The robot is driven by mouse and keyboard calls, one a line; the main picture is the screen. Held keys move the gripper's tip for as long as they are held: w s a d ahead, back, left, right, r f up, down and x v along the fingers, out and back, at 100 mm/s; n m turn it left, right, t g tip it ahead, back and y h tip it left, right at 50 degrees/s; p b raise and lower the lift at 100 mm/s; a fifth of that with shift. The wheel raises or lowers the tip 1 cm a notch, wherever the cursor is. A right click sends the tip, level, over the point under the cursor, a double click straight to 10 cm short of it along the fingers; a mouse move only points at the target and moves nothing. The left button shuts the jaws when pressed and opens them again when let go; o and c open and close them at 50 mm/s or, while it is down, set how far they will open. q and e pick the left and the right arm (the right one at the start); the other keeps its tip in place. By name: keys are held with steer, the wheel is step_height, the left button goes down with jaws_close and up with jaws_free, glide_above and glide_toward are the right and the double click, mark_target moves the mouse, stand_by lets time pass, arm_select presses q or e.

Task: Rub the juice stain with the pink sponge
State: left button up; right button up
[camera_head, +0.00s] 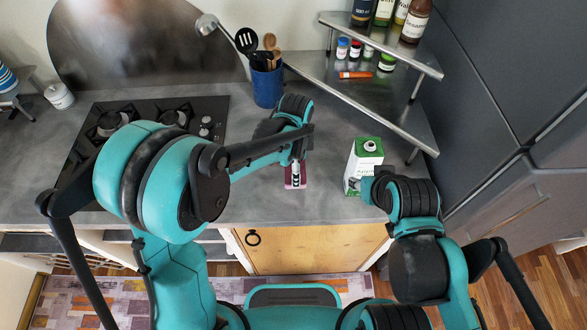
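The pink sponge (301,182) is a small dark-pink block on the grey counter, in front of the blue utensil holder. My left gripper (295,178) points down right over it, and its fingers overlap the sponge's middle. I cannot tell whether they are shut on it. I cannot make out a juice stain; my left arm and the sponge cover part of the counter there.
A blue holder with utensils (267,88) stands behind the sponge. A black hob (150,115) lies at the left. A two-tier metal corner shelf (385,100) with bottles and jars stands at the back right. Counter (335,130) between sponge and carton is clear.

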arm_select(q)
step_height(320, 180, up, 3)
steer(key=shift+d+f+p, duration=0.1)
steer(key=shift+f+p, duration=0.1)
steer(key=shift+p, duration=0.5)
steer(key=shift+r, duration=0.2)
